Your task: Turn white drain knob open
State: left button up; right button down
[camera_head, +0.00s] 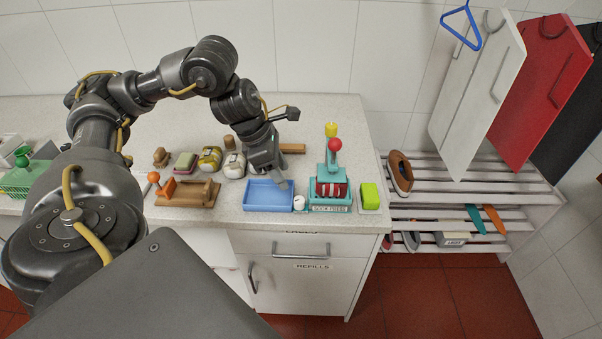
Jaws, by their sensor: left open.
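The white drain knob (299,202) is a small round knob at the front right corner of a shallow blue basin (262,207) on the countertop. My left gripper (281,184) points down over the back right part of the basin, behind and a little left of the knob, and looks apart from it. It is open, with nothing seen between its fingers. The fingers are small and dark, so their exact height above the basin is hard to tell. My right gripper is out of view.
A teal stand (331,209) with red and yellow parts is close to the knob's right, then a lime-green block (370,196). A wooden rack (188,195) with an orange lever lies left of the basin. Jars and a brush sit behind. A slatted shelf (470,170) is at right.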

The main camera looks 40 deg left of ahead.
aim_at(299, 199)
pick_arm(q)
jog(key=b+x, duration=0.1)
jog(key=x, duration=0.7)
jog(key=shift+w+d+f, duration=0.1)
jog(key=shift+d+f, duration=0.05)
jog(key=shift+f, duration=0.25)
jog(key=shift+w+d+f, duration=0.2)
jog(key=shift+f, duration=0.45)
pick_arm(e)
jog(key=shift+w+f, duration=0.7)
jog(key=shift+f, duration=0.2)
